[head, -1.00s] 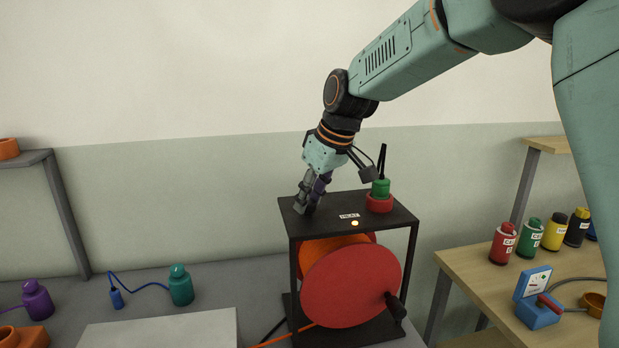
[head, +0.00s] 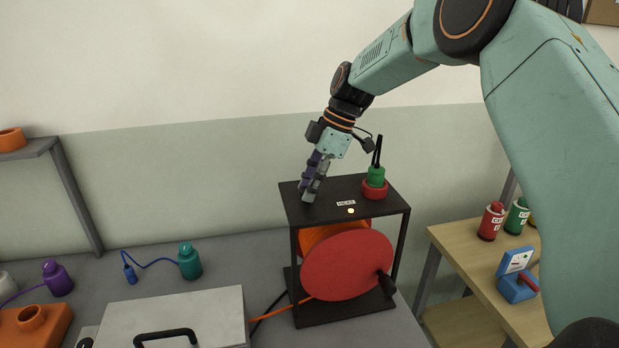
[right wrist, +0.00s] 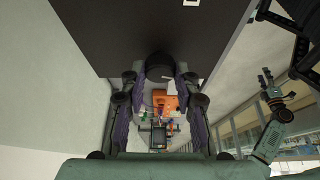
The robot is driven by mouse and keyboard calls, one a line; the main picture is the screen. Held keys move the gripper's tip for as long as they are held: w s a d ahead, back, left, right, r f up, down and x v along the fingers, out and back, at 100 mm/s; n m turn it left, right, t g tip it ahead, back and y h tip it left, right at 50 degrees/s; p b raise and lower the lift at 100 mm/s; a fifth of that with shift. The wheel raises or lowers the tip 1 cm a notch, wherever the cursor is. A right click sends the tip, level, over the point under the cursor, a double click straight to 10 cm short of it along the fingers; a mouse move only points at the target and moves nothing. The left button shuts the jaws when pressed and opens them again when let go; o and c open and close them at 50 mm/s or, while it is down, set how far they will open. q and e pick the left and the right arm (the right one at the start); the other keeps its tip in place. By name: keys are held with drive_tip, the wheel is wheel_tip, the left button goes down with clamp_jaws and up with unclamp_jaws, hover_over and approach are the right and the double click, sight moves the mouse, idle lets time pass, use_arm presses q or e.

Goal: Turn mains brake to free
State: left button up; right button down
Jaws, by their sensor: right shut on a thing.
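The cable reel unit has a black frame (head: 385,205), with a red disc (head: 348,265) and orange drum inside it. My right gripper (head: 308,196) points down at the left part of the frame's top. In the right wrist view, a dark rounded knob (right wrist: 160,64) sits between the fingers of my right gripper (right wrist: 160,78), which is shut on it. The fingers hide the knob in the head view. A small white label (head: 346,203), too small to read surely, and a lit yellow lamp (head: 351,210) are right of the gripper.
A green plug (head: 376,176) stands in a red socket (head: 375,190) on the frame's top right. A grey case (head: 215,305) with a black handle lies left of the reel. A wooden table (head: 450,236) at right holds bottles and a blue device (head: 516,287).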

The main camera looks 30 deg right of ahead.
drive_tip(key=shift+w+n+g+p, duration=0.1)
drive_tip(key=shift+n+g+p, duration=0.5)
drive_tip(key=shift+n, duration=0.9)
drive_tip(key=c, duration=1)
unclamp_jaws()
drive_tip(key=v, duration=1.2)
drive_tip(key=shift+d, duration=0.1)
drive_tip(key=shift+f, duration=0.1)
